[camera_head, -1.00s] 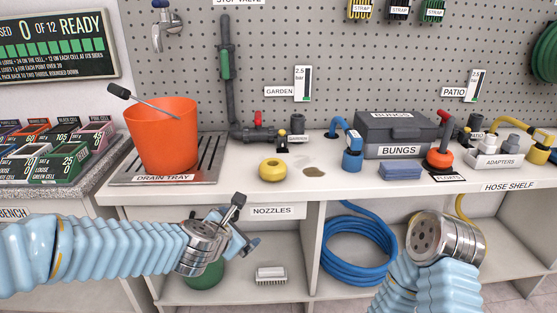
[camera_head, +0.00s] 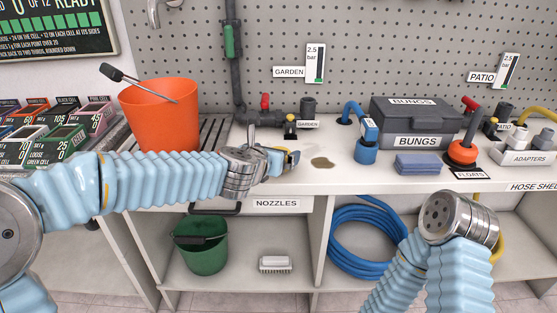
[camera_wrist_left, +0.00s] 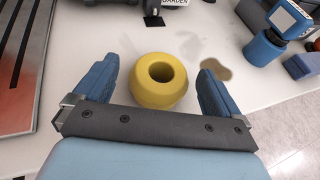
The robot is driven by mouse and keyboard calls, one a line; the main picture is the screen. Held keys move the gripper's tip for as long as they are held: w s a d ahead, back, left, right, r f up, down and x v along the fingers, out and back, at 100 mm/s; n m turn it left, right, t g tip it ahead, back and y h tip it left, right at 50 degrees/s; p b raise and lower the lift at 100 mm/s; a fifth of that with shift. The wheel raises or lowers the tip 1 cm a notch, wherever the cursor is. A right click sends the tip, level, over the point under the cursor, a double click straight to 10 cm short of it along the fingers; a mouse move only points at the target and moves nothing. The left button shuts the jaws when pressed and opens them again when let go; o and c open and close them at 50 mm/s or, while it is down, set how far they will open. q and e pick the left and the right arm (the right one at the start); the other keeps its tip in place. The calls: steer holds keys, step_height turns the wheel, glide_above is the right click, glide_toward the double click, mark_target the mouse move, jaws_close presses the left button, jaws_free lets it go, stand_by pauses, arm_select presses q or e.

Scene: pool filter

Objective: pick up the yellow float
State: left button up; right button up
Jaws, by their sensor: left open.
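The yellow float (camera_wrist_left: 158,82) is a thick ring with a hole through its middle, lying on the white shelf top. In the left wrist view it sits between the two blue fingers of my left gripper (camera_wrist_left: 157,88), with a gap on each side. My left gripper is open and holds nothing. In the head view my left gripper (camera_head: 288,160) is low over the shelf's front part and hides nearly all of the float. My right arm's wrist shows at the lower right of the head view, but no right fingers can be made out.
A brown puddle (camera_head: 322,163) is right of the float. The orange bucket (camera_head: 163,115) stands left on the drain tray. Behind is the garden valve pipe (camera_head: 262,130).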

arm_select(q)
steer(key=x, duration=0.4)
steer(key=shift+d+f, duration=0.1)
steer(key=shift+f, duration=0.3)
steer(key=c, duration=1)
steer(key=shift+c, duration=0.2)
steer(key=shift+r, duration=0.15)
steer(key=shift+r+p, duration=0.35)
steer(key=shift+p, duration=0.1)
step_height(320, 180, up, 3)
steer(key=shift+f+p, duration=0.2)
steer(key=shift+p, duration=0.45)
steer(key=s+a+r, duration=0.7)
steer(key=s+r, duration=0.2)
steer(key=s, duration=0.3)
steer(key=shift+r, duration=0.25)
